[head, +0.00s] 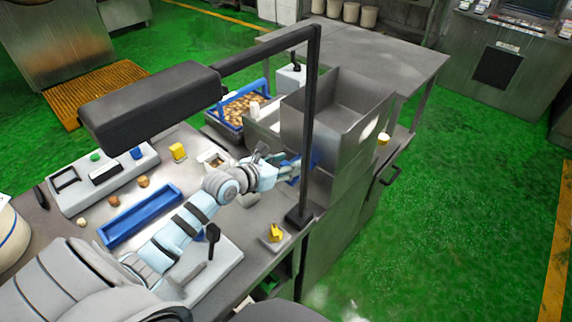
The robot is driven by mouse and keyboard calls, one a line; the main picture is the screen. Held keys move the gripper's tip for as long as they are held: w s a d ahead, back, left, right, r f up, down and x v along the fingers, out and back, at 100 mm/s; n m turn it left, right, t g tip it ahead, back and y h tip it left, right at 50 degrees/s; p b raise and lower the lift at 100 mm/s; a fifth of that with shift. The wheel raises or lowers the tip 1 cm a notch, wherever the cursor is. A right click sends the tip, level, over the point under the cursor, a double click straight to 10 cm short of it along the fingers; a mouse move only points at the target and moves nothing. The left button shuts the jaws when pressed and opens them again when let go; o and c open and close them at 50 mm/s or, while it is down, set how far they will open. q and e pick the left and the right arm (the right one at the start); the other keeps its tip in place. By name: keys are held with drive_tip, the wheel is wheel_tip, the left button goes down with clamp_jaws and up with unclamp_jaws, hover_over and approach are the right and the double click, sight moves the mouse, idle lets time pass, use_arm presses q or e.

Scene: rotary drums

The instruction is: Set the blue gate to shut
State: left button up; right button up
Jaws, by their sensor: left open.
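My left arm reaches in from the lower left, and my left gripper (290,168) is open at the near side of the grey metal hopper (335,112). The blue gate (313,159) shows as a small blue patch low on the hopper's side, right at the fingertips. The gripper and the black post hide much of it. I cannot tell whether the fingers touch it or how far it stands open. My right gripper is not in view.
A black post (312,130) carries a long dark box (150,105) over the bench. A blue tray (140,216), a button panel (103,175) and a blue-handled crate (238,108) of brown pieces are on the bench. Green floor lies free at the right.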

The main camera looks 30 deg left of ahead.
use_arm(q)
drive_tip(key=v, duration=0.7)
drive_tip(key=shift+s, duration=0.15)
drive_tip(key=shift+r, duration=0.1)
